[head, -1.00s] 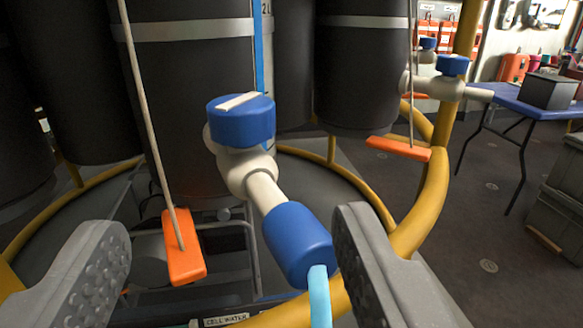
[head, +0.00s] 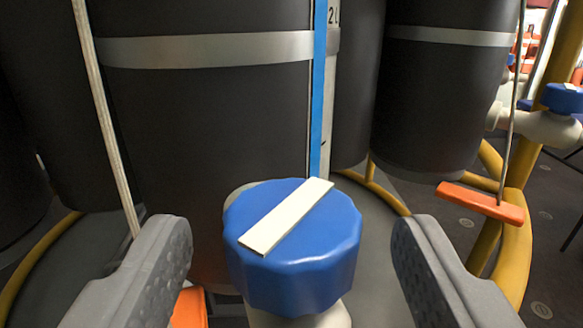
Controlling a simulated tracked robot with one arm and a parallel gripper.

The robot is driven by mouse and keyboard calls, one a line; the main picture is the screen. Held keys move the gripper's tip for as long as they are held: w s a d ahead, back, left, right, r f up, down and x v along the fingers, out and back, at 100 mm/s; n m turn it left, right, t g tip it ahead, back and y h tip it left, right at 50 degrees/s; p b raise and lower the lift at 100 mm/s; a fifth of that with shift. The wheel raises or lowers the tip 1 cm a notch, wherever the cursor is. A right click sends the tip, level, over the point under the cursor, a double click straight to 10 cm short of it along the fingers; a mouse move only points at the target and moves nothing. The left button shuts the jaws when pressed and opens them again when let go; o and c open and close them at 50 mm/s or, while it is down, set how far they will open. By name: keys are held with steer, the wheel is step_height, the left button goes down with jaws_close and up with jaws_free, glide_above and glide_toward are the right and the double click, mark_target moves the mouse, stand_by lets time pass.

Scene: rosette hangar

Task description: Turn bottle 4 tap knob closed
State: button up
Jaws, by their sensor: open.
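The blue tap knob (head: 300,275) with a white bar (head: 287,216) across its top stands in the lower middle of the head view, on a white tap body (head: 300,318). The bar runs diagonally, from lower left to upper right. My gripper (head: 292,245) is open, with one grey finger left of the knob and one right of it. Gaps show between the knob and both fingers. I cannot tell from here which bottle number this is. The lower part of the tap is out of view.
A large black bottle (head: 210,130) with a grey band stands behind the knob. An orange handle (head: 187,308) hangs by the left finger, its cord beside that finger. Another orange handle (head: 482,203), a yellow rail (head: 515,240) and a second blue knob (head: 563,98) are at right.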

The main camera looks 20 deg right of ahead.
steer(key=shift+x, duration=1.4)
steer(key=shift+f, duration=0.1)
steer(key=shift+c, duration=0.3)
